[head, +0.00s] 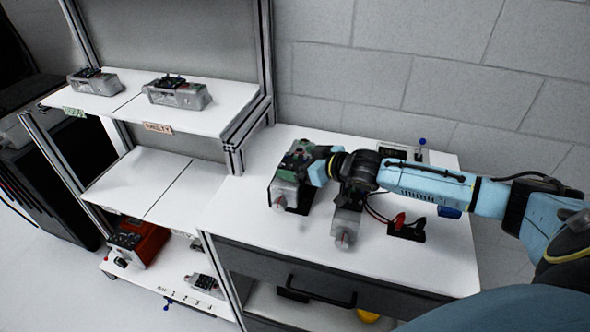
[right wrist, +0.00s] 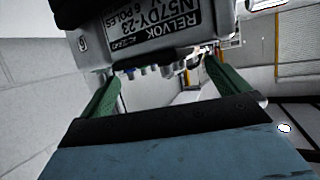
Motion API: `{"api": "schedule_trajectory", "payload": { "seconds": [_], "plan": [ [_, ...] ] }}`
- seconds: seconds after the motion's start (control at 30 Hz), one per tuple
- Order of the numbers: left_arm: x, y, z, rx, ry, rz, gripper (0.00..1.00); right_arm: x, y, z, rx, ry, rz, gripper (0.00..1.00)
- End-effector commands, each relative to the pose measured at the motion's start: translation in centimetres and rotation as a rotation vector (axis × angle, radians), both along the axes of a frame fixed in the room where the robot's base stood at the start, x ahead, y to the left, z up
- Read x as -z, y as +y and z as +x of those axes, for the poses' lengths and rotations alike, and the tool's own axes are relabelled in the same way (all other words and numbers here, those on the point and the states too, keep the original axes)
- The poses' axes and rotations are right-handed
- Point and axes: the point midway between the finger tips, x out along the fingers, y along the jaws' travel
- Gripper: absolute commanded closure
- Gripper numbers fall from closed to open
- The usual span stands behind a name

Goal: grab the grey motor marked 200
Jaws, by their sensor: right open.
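A grey motor (head: 286,190) with a metal shaft end stands at the left of the white worktop. A second grey motor (head: 347,220) stands to its right, partly under my right arm. No 200 marking is legible on either. My right gripper (head: 299,158) is at the top of the left motor. My left gripper is not in view.
The middle shelf (head: 140,180) is empty. A red device (head: 140,245) is on the low shelf.

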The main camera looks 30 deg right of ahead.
Motion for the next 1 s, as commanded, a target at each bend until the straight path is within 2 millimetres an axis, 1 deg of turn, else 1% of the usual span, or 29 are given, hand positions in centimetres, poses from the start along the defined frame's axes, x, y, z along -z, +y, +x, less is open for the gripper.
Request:
{"api": "schedule_trajectory", "payload": {
  "seconds": [0.03,0.13,0.4,0.47,1.0],
  "plan": [
    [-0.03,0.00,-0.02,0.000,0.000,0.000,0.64,0.12,0.18,0.52,0.001,-0.001,0.002,0.00],
    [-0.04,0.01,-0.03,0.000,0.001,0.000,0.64,0.40,0.34,1.01,0.000,0.000,0.001,0.00],
    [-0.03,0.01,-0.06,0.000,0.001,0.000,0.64,0.57,0.44,1.11,-0.002,0.001,0.000,0.00],
    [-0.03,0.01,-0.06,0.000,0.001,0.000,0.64,0.56,0.43,1.11,-0.001,0.001,0.000,0.07],
    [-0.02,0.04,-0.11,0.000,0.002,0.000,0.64,0.77,0.46,1.01,0.000,0.007,0.002,0.77]
  ]
}}
